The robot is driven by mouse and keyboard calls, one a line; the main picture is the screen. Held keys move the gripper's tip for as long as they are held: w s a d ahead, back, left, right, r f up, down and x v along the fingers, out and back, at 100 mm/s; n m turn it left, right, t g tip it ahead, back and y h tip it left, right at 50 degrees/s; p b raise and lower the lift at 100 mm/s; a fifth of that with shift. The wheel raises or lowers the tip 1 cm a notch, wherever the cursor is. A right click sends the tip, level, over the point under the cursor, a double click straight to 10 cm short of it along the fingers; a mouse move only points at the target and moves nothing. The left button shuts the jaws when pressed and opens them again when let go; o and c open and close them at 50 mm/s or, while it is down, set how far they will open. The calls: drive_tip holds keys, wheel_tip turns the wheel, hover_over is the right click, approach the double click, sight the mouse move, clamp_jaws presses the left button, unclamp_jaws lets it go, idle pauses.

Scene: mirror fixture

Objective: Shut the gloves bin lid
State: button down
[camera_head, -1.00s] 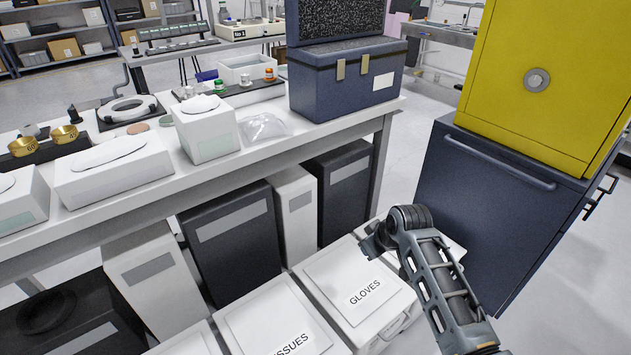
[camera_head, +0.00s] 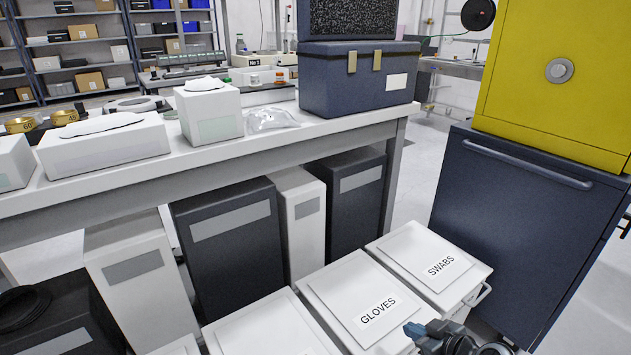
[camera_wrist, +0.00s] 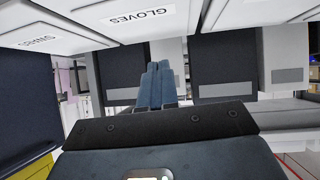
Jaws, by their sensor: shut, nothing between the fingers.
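The gloves bin (camera_head: 335,285) is a white bin with a flat lid labelled GLOVES, in the row on the floor in front of the bench. Its lid lies flat and looks closed in the head view; I see no gap. The wrist view shows its label upside down on the white lid (camera_wrist: 110,35) at the top. My gripper (camera_head: 414,330) is at the bottom of the head view, by the front right corner of the gloves bin. Its blue fingers (camera_wrist: 160,78) are together and empty in the wrist view. I cannot tell whether they touch the bin.
The swabs bin (camera_head: 425,258) stands directly right of the gloves bin, its lid also flat. Another white bin (camera_head: 270,330) is on the left. The bench (camera_head: 250,158) and dark bins (camera_head: 228,235) stand behind. A dark blue cabinet (camera_head: 520,220) stands at right.

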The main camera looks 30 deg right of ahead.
drive_tip(key=s+f+t+b, duration=0.1)
drive_tip(key=s+f+b, duration=0.2)
drive_tip(key=f+b, duration=1.1)
drive_tip(key=shift+s+f, duration=0.15)
drive_tip(key=shift+f, duration=0.35)
drive_tip(key=shift+f, duration=0.2)
drive_tip(key=shift+s, duration=0.1)
drive_tip(key=p+v, duration=0.1)
drive_tip(key=v, duration=0.7)
drive_tip(key=shift+r+p, duration=0.25)
drive_tip(key=shift+p, duration=0.15)
